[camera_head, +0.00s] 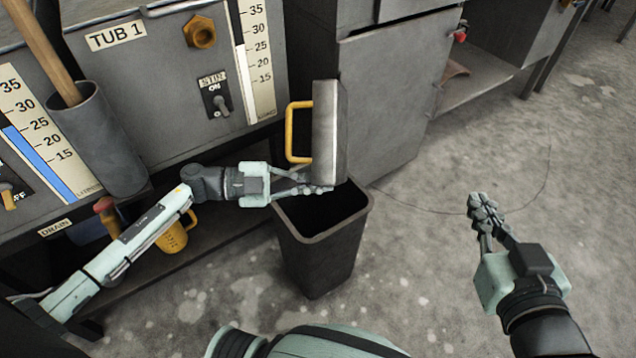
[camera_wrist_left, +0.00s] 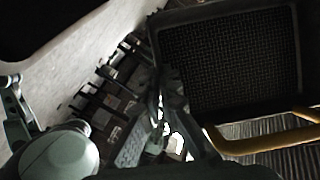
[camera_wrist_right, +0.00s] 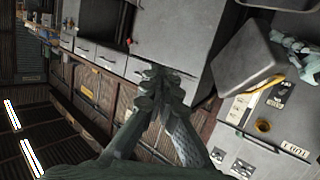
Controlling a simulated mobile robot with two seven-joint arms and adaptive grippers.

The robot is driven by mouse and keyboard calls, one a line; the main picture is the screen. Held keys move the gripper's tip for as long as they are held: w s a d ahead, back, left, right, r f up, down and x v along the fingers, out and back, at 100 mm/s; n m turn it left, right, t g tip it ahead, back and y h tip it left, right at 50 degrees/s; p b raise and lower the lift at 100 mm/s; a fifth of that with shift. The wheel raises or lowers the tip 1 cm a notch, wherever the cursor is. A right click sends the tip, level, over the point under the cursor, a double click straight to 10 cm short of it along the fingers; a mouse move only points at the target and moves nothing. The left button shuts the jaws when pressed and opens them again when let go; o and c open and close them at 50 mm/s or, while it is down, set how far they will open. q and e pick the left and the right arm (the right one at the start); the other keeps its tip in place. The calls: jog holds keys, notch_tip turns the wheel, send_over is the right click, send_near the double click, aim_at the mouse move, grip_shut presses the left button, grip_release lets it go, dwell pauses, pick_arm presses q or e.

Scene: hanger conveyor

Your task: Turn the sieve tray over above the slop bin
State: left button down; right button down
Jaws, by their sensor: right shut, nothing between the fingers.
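The sieve tray (camera_head: 330,130) is grey with a yellow handle (camera_head: 297,132) on its left side. It stands on edge, roughly upright, above the slop bin (camera_head: 318,262), a dark open bin on the floor. My left gripper (camera_head: 316,188) is shut on the tray's lower edge. In the left wrist view the tray's dark mesh (camera_wrist_left: 230,60) faces the camera, with the fingers at its side. The right wrist view shows the tray's plain grey side (camera_wrist_right: 252,62). My right gripper (camera_head: 482,203) is shut and empty, well right of the bin. The bin's inside looks dark.
The tub 1 cabinet (camera_head: 165,75) with a switch and level gauges stands behind the left arm. A yellow jug (camera_head: 173,238) sits on the low shelf. A grey cabinet (camera_head: 390,95) stands behind the bin. The floor around my right gripper is clear, apart from a thin cable.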

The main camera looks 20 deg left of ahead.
pick_arm(q)
jog(key=shift+d+h+b, duration=0.2)
jog(key=shift+h+b, duration=0.1)
jog(key=shift+b, duration=0.2)
jog(key=shift+d+h+b, duration=0.1)
jog(key=shift+h+b, duration=0.2)
jog(key=shift+b, duration=0.05)
jog(key=shift+w, duration=0.1)
jog(key=shift+d+n+t+h+b, duration=0.2)
jog(key=shift+n+t+h+b, duration=0.1)
jog(key=shift+b, duration=0.25)
jog(key=shift+d+r+t+b, duration=0.2)
jog(key=shift+t+b, duration=0.1)
jog(key=shift+b, duration=0.15)
pick_arm(e)
jog(key=s+a+r+t+y, duration=0.1)
jog(key=a+r+t+y, duration=0.1)
jog(key=r+t, duration=0.2)
jog(key=s+a+r+t+y, duration=0.1)
jog(key=r+t, duration=0.3)
jog(key=r, duration=0.6)
jog(key=shift+s+a+r+y, duration=0.3)
jog(key=shift+a+y, duration=0.1)
jog(key=shift+y, duration=0.2)
jog(key=shift+f, duration=0.1)
